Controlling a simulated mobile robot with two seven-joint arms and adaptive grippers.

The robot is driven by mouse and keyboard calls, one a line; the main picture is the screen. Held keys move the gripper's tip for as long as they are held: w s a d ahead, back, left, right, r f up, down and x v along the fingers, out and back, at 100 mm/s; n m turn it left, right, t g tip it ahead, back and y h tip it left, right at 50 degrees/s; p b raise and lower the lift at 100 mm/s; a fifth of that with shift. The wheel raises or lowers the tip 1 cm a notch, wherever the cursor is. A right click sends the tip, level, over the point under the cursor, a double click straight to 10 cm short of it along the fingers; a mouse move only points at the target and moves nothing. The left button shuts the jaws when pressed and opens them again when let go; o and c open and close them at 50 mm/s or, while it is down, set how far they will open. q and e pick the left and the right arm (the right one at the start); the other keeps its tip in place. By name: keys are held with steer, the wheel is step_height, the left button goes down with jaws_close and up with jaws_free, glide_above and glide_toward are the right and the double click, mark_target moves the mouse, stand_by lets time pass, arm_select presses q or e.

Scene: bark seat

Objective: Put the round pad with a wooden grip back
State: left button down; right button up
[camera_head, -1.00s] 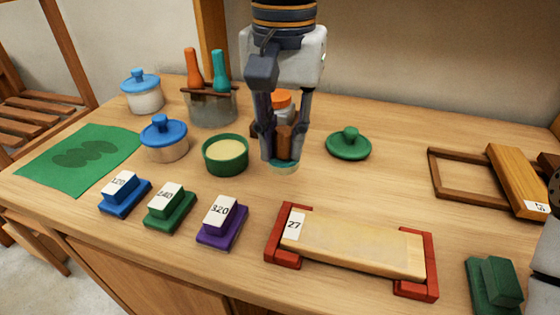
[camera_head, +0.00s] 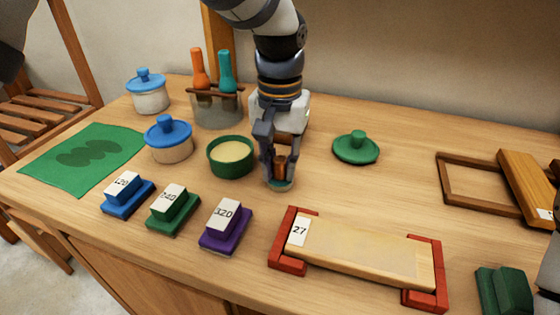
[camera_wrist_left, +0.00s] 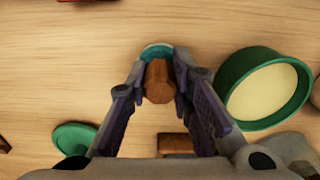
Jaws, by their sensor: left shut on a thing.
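The round pad (camera_head: 280,185) is a small teal disc with a brown wooden grip (camera_head: 281,165). My left gripper (camera_head: 280,168) points down and is shut on the grip. The left wrist view shows the wooden grip (camera_wrist_left: 159,82) between both fingers and the teal pad (camera_wrist_left: 157,50) beyond it. The pad is at or just above the tabletop, right of an open green pot (camera_head: 231,158) with cream contents. I cannot tell whether it touches the wood. My right gripper is not clearly seen; only part of my right arm shows at the right edge.
A green lid (camera_head: 356,148) lies right of the gripper. Blue-lidded pots (camera_head: 169,141) and a tool holder (camera_head: 217,107) stand left and behind. Numbered blocks (camera_head: 173,209) and a board in red holders (camera_head: 360,255) lie in front. Wood between pad and board is bare.

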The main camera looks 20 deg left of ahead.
mark_target(280, 160)
arm_select(q)
steer(key=c, duration=1.4)
jaws_free()
steer(key=shift+r, duration=0.1)
step_height(280, 160, up, 12)
steer(key=shift+r, duration=0.1)
